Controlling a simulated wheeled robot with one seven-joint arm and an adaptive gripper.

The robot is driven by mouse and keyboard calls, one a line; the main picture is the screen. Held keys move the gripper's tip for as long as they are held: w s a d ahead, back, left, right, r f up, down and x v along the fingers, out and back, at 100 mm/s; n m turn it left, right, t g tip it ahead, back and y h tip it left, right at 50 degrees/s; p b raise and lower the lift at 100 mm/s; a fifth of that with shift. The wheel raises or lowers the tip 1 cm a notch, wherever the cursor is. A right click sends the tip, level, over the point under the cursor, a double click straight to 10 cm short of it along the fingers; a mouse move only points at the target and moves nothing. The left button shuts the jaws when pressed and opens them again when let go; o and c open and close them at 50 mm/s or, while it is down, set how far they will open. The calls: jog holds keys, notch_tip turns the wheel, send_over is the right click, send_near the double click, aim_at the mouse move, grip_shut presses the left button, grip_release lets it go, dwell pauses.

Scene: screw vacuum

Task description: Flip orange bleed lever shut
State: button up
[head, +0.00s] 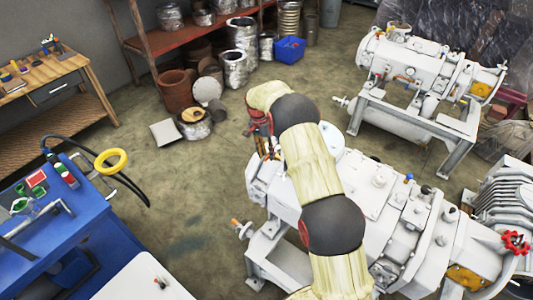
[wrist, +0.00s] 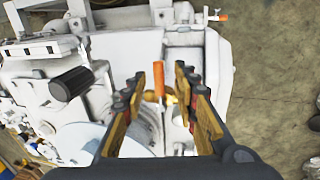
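The orange lever (wrist: 158,78) shows in the wrist view, standing up from a brass valve body (wrist: 169,99) on the white pump. My gripper (wrist: 159,74) is open, with one finger on each side of the lever. There is a visible gap to each finger, and I cannot tell how deep the lever sits between them. In the head view my arm covers this lever and most of my gripper. The white pump (head: 400,210) stands at the lower right.
A second orange-handled valve (wrist: 219,17) is at the pump's edge, also in the head view (head: 238,224). A dark cylinder (wrist: 72,84) sticks up left of my fingers. A blue workbench (head: 50,230) stands left. Bare floor (head: 180,190) lies between.

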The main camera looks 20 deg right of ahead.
jog(key=shift+r, duration=0.1)
notch_tip(320, 180, up, 12)
jog(key=w+a, duration=0.1)
jog(key=w, duration=0.1)
jog(key=shift+f, duration=0.2)
jog(key=shift+a, duration=0.1)
dwell(0.4)
jog(key=s+a+f+n, duration=0.1)
jog(key=s+f+n, duration=0.3)
jog(key=s+n, duration=0.1)
jog(key=s+a+r+n+t+b, duration=0.2)
jog(key=s+r+b, duration=0.2)
jog(key=s, duration=0.9)
jog(key=s+a+r+n+t+b, duration=0.2)
jog(key=s+r+t+b, duration=0.1)
jog(key=s, duration=1.1)
jog(key=s+a+r+n+t+y+b, duration=0.1)
jog(key=s+r+b, duration=0.4)
jog(key=s, duration=0.9)
jog(key=shift+a+r+n+t+b, duration=0.3)
jog(key=shift+a+r+n+t, duration=0.1)
jog(key=shift+r+n+t, duration=0.25)
